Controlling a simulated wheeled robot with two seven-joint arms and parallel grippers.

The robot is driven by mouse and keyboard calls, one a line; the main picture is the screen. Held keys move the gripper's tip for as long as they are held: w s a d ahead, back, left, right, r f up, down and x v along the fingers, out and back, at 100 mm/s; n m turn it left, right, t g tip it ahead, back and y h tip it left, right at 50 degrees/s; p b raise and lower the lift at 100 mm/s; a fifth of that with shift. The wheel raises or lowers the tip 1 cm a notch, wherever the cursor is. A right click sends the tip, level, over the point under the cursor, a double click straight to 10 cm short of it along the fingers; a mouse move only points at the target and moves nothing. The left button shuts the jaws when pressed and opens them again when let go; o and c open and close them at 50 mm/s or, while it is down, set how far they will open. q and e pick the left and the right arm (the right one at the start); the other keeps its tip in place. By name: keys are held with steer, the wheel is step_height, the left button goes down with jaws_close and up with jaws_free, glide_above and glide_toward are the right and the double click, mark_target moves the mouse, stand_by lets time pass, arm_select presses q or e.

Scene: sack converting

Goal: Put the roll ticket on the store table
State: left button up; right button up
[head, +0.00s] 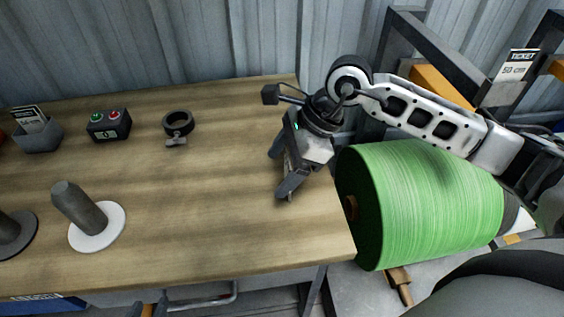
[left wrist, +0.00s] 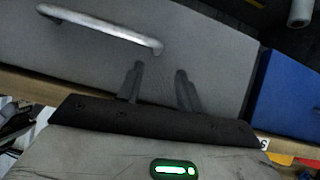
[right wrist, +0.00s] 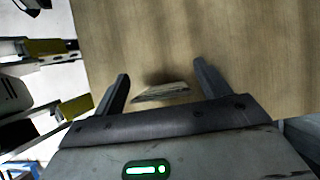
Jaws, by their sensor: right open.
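A small pale flat piece (right wrist: 162,92), which looks like the ticket seen nearly edge-on, is between the fingers of my right gripper (right wrist: 162,72) in the right wrist view. There is clear space on both sides of it, and a soft shadow lies beside it on the wooden table (head: 225,190). I cannot tell whether it lies flat or stands tilted. In the head view my right gripper (head: 281,172) is open, pointing down over the table's right end. My left gripper (left wrist: 160,70) is open and empty, low in front of the table; its tips show at the bottom of the head view (head: 153,305).
A large green roll (head: 430,200) lies right of the table. A rack carries a "TICKET 50 cm" card (head: 515,64). On the table are a grey card holder (head: 38,135), a button box (head: 109,125), a black ring (head: 178,124) and a grey post on a white disc (head: 78,208).

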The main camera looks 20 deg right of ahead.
steer(key=shift+r, duration=0.3)
steer(key=v, duration=1.1)
steer(key=shift+d+r+b, duration=0.25)
steer(key=shift+r+b, duration=0.05)
steer(key=shift+b, duration=0.05)
